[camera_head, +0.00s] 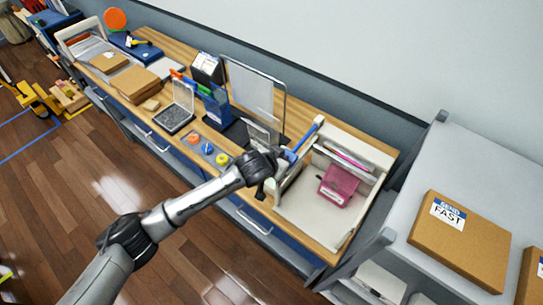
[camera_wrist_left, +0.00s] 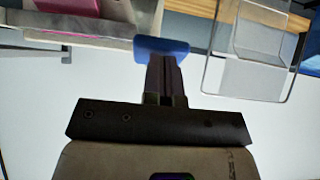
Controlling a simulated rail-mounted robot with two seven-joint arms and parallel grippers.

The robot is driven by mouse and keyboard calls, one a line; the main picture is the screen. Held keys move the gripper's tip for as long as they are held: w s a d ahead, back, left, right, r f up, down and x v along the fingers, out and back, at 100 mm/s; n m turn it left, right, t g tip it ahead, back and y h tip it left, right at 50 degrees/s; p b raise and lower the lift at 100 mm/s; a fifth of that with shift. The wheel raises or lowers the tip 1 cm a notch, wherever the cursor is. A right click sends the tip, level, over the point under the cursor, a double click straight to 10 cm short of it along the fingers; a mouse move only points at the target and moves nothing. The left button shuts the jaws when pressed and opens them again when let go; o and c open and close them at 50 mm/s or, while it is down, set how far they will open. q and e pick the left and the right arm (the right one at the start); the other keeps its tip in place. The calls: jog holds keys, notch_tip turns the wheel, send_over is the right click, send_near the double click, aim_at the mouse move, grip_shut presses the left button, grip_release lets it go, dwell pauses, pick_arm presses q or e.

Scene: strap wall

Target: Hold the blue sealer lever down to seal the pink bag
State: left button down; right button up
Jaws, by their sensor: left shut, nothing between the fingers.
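The pink bag (camera_head: 338,186) lies in the cream sealer bay (camera_head: 304,214) at the right end of the bench. A corner of pink (camera_wrist_left: 70,6) shows at the top left of the left wrist view. The blue sealer lever (camera_head: 304,138) runs along the left side of the bay. Its blue end (camera_wrist_left: 162,47) shows in the left wrist view right at my fingertips. My left gripper (camera_head: 284,160) is shut and empty, at the lever's near end; I cannot tell whether it touches. My right gripper is not in view.
A clear upright panel (camera_head: 256,92) stands behind and left of my gripper. A button panel (camera_head: 208,149) with orange, blue and yellow knobs lies left of it. A grey shelf with a cardboard box (camera_head: 460,242) is at the right.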

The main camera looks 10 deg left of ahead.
pick_arm(q)
jog(key=shift+f, duration=0.7)
jog(key=shift+s+a+f+b, duration=0.1)
jog(key=shift+a+f+b, duration=0.05)
jog(key=shift+f+b, duration=0.15)
jog(key=shift+f, duration=0.1)
dwell(0.7)
dwell(0.9)
jog(key=w+d+r+p+v, duration=0.1)
jog(key=p+v, duration=0.3)
jog(key=v, duration=1)
jog(key=shift+r+t, duration=0.3)
jog(key=shift+r, duration=0.25)
